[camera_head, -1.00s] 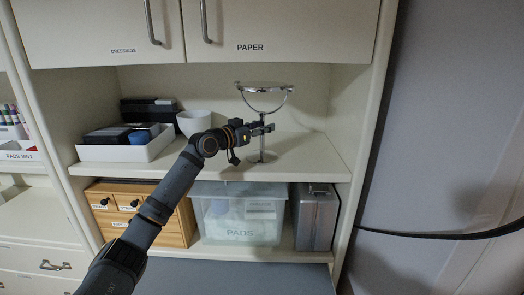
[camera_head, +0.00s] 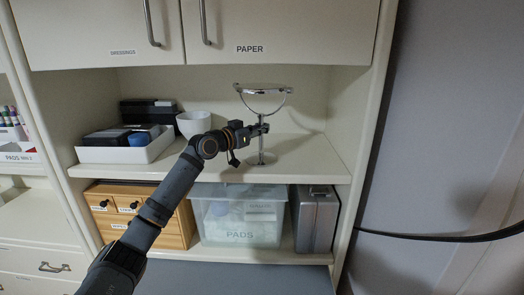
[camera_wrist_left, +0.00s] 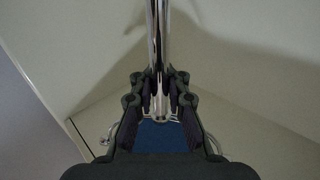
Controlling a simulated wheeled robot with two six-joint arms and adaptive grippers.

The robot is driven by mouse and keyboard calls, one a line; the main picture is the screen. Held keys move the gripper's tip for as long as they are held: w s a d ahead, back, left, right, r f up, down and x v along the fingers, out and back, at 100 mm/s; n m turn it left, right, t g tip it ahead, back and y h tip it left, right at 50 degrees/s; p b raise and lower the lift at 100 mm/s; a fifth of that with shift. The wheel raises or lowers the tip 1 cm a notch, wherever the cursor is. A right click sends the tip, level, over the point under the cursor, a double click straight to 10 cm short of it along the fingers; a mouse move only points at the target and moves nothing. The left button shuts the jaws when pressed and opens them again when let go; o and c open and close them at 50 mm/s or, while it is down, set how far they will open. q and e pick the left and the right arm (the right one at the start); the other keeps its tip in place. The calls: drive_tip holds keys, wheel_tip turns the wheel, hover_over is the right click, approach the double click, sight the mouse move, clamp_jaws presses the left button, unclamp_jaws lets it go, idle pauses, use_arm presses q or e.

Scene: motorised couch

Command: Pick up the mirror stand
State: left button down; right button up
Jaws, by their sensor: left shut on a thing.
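The mirror stand (camera_head: 263,91) is a chrome stand with a tilted round mirror in a U-shaped yoke, on a thin stem with a round foot. It is upright at the right of the open shelf in the head view. My left gripper (camera_head: 262,129) is shut on its stem, below the yoke. In the left wrist view the chrome stem (camera_wrist_left: 158,50) runs down between the two fingers (camera_wrist_left: 159,95), which close on it from both sides. The foot appears to be at the shelf surface; I cannot tell if it touches. My right gripper does not show.
On the shelf (camera_head: 310,155), a white tray (camera_head: 125,152) with dark boxes and a white bowl (camera_head: 193,122) stand left of the stand. Cupboard doors (camera_head: 280,30) hang above. Below are wooden drawers (camera_head: 140,215), a clear PADS bin (camera_head: 238,218) and a metal case (camera_head: 315,220).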

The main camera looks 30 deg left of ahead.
use_arm(q)
drive_tip(key=shift+r, duration=0.15)
drive_tip(key=shift+r+b, duration=0.45)
drive_tip(key=shift+r, duration=1.3)
drive_tip(key=shift+s+a+f, duration=0.15)
drive_tip(key=shift+s+f, duration=0.05)
drive_tip(key=shift+s, duration=0.1)
drive_tip(key=s+b, duration=0.1)
drive_tip(key=b, duration=1.9)
approach(260, 116)
drive_tip(key=v, duration=0.6)
drive_tip(key=shift+s+a+f, duration=0.25)
drive_tip(key=shift+s+f, duration=0.05)
drive_tip(key=shift+f, duration=0.05)
